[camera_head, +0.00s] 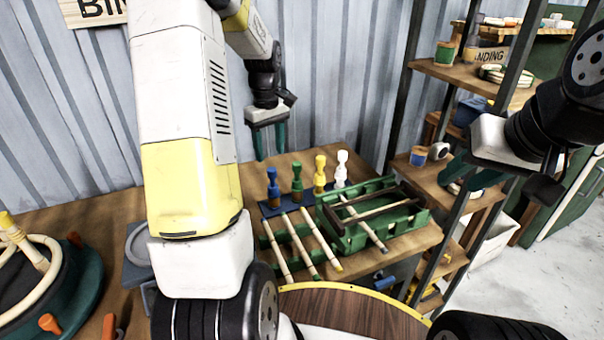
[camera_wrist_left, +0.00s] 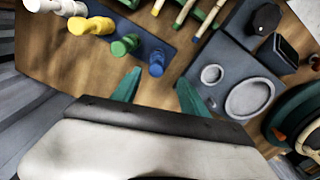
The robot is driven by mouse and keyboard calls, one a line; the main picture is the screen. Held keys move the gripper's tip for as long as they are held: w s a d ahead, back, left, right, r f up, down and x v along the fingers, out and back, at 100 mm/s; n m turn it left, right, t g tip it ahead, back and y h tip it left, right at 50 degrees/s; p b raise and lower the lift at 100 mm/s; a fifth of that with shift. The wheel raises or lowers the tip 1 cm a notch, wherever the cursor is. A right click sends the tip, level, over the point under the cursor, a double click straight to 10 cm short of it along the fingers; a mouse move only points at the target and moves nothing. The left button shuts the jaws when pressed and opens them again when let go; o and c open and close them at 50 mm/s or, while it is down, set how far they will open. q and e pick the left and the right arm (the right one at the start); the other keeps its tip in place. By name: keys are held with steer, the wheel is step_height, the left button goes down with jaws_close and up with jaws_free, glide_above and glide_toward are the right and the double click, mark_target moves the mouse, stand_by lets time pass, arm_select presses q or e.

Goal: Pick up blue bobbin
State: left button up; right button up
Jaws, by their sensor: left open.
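The blue bobbin (camera_head: 273,182) stands upright at the left end of a row on a dark blue base (camera_head: 268,210). My left gripper (camera_head: 270,146) is open and empty, above and behind the blue bobbin. In the left wrist view the blue bobbin (camera_wrist_left: 156,63) lies just beyond the gap between the left fingertips (camera_wrist_left: 158,88), apart from them. Green (camera_head: 297,176), yellow (camera_head: 320,172) and white (camera_head: 342,166) bobbins stand beside it. My right gripper (camera_head: 471,172) is by the shelf at the right, its fingers apart and empty.
A green rack (camera_head: 358,238) and pale rods (camera_head: 300,238) lie in front of the bobbins on the wooden bench. A grey tray (camera_wrist_left: 222,72) with dishes is beside the row. Shelving (camera_head: 452,78) stands at the right. A corrugated wall (camera_head: 330,80) is behind.

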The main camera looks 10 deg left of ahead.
mark_target(271, 169)
arm_select(q)
steer(key=shift+w+f, duration=0.25)
steer(key=shift+f, duration=0.15)
steer(key=f, duration=0.7)
steer(key=shift+w+a+f, duration=0.15)
steer(key=shift+w+a, duration=0.05)
steer(key=shift+w, duration=0.1)
jaws_close()
stand_by(0.8)
